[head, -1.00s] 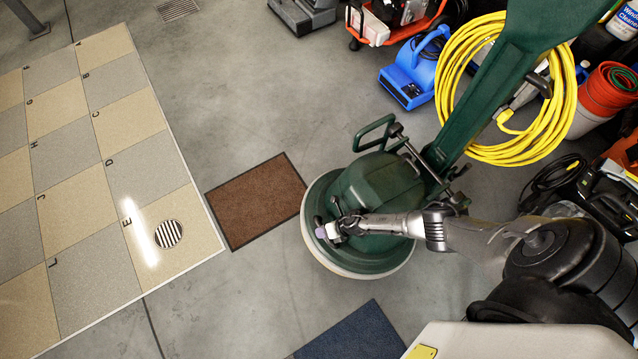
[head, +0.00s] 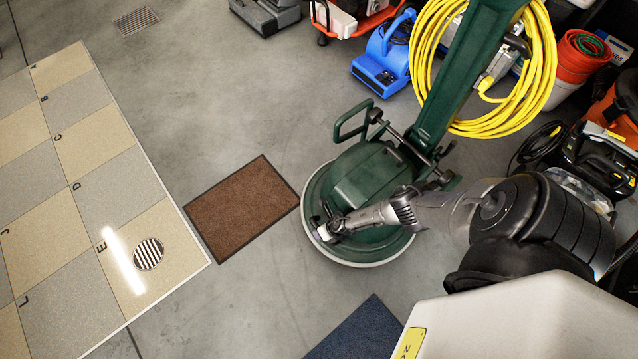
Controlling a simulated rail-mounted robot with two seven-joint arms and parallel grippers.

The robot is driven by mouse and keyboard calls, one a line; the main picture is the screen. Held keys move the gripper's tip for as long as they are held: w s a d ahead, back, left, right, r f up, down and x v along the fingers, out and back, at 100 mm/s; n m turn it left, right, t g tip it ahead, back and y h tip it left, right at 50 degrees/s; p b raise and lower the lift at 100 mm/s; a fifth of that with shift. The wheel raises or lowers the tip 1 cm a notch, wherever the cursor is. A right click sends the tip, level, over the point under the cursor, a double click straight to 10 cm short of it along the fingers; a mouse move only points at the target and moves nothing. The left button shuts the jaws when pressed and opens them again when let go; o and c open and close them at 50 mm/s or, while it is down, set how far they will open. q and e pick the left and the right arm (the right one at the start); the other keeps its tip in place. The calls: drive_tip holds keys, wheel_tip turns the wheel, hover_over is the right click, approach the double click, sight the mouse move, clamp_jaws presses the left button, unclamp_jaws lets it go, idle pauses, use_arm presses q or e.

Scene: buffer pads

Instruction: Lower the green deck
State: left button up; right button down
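The green deck (head: 372,180) is the round base of a floor machine with a pale rim, on or just above the grey floor right of the brown mat; the gap, if any, cannot be told. Its green handle column (head: 465,75) leans up and to the right, with a coiled yellow cord (head: 543,70). My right gripper (head: 326,233) is at the deck's front left edge, touching or right over it. Its fingers are too small to tell whether they are open or shut on anything. My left gripper is not in view.
A brown mat (head: 241,207) lies just left of the deck and a blue mat (head: 360,335) below it. A checkered tile floor (head: 75,190) with a drain is at left. A blue blower (head: 385,58) and other cleaning gear crowd the upper right. Bare floor lies upper middle.

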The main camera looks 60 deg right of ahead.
drive_tip(key=shift+s+d+f, duration=0.15)
drive_tip(key=shift+d+f, duration=0.05)
drive_tip(key=shift+f, duration=0.15)
drive_tip(key=c, duration=1)
unclamp_jaws()
drive_tip(key=shift+o, duration=0.3)
drive_tip(key=shift+r, duration=0.1)
drive_tip(key=p+v, duration=0.4)
drive_tip(key=v, duration=0.1)
drive_tip(key=shift+r+p, duration=0.25)
drive_tip(key=shift+p, duration=0.05)
drive_tip(key=shift+p+v, duration=0.8)
drive_tip(key=shift+v, duration=0.2)
